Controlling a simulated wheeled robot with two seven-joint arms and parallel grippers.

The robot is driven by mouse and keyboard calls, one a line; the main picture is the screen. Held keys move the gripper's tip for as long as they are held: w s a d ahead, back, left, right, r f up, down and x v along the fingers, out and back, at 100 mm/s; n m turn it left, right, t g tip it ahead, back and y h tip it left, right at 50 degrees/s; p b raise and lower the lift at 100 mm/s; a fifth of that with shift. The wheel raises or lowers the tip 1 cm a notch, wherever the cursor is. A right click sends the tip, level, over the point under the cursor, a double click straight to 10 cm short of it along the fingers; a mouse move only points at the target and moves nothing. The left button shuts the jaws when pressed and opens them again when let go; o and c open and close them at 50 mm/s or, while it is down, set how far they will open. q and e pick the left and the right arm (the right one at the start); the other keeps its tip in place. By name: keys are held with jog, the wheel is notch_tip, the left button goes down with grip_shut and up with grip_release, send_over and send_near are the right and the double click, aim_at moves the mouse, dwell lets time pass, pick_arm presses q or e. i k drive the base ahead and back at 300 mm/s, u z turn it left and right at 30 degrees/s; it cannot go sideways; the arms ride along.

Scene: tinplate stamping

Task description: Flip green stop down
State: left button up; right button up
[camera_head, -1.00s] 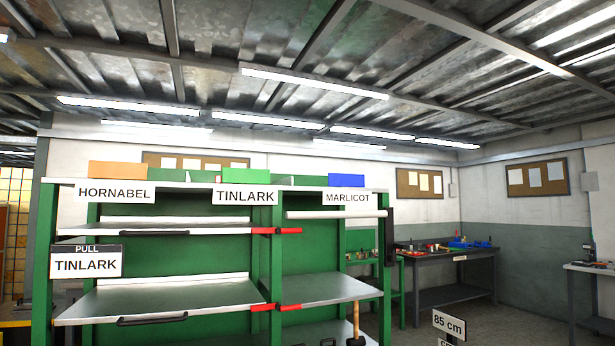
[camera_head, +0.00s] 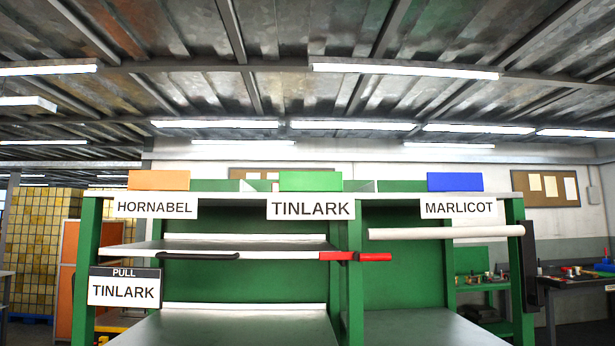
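A green block (camera_head: 311,181) stands on the top ledge of the rack (camera_head: 350,230), above the middle sign reading TINLARK (camera_head: 311,207). It is the only separate green piece on that ledge; I cannot tell whether it is hinged. Two red pieces, a left one (camera_head: 340,256) and a right one (camera_head: 375,257), sit at the front end of the upper shelf by the middle post. Neither of my grippers shows in the view.
An orange block (camera_head: 159,180) is above the HORNABEL sign (camera_head: 155,207), a blue block (camera_head: 455,182) above MARLICOT (camera_head: 458,208). A PULL TINLARK sign (camera_head: 124,287) hangs at left. The upper shelf (camera_head: 215,245) has a black handle (camera_head: 197,256). A workbench (camera_head: 578,278) stands at right.

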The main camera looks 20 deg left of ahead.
aim_at(290, 181)
jog(key=u, duration=0.4)
jog(key=i, duration=0.9)
jog(key=u, duration=0.45)
